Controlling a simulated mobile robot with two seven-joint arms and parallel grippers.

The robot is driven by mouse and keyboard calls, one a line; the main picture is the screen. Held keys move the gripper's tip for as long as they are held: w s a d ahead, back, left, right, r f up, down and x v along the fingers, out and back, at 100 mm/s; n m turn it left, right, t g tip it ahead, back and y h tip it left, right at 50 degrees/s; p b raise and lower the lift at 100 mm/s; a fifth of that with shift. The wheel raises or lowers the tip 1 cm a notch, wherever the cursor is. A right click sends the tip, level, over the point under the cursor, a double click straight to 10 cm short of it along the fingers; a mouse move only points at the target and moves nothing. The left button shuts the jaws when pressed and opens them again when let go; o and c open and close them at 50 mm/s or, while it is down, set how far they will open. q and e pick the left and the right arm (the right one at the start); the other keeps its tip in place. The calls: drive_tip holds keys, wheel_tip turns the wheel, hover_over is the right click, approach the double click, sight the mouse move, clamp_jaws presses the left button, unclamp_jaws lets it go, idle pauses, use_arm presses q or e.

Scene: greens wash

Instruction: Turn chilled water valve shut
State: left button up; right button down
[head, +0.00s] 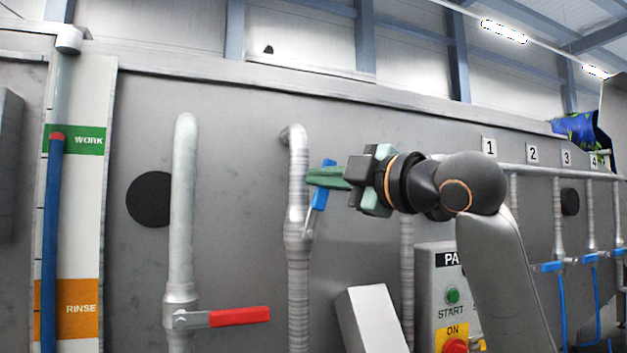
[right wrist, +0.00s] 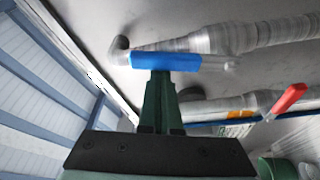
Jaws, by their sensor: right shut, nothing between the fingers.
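A valve with a blue-gripped lever (head: 320,199) sits on the middle pipe (head: 298,275). The lever points up and tilts slightly right, close to the line of the pipe. My right gripper (head: 312,178) is shut and empty, with its fingertips at the upper part of the blue grip. In the right wrist view the blue lever (right wrist: 165,62) lies across the tips of the shut fingers (right wrist: 160,78). They look in contact or very close; I cannot tell which. My left gripper is out of view.
A red-handled valve (head: 240,316) on the left pipe has its lever level, pointing right. A control box (head: 435,290) with start button and a slanted grey box (head: 372,322) stand below my right arm. Several numbered pipes with blue levers (head: 552,266) are at right.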

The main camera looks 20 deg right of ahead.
drive_tip(key=d+f+m+t+h+b, duration=0.3)
drive_tip(key=d+f+m+h+b, duration=0.2)
drive_tip(key=m, duration=1.1)
drive_tip(key=shift+w+d+f+t+b, duration=0.15)
drive_tip(key=shift+d+f+t+b, duration=0.25)
drive_tip(key=shift+d+f+b, duration=0.5)
drive_tip(key=shift+d, duration=0.15)
drive_tip(key=shift+r, duration=0.1)
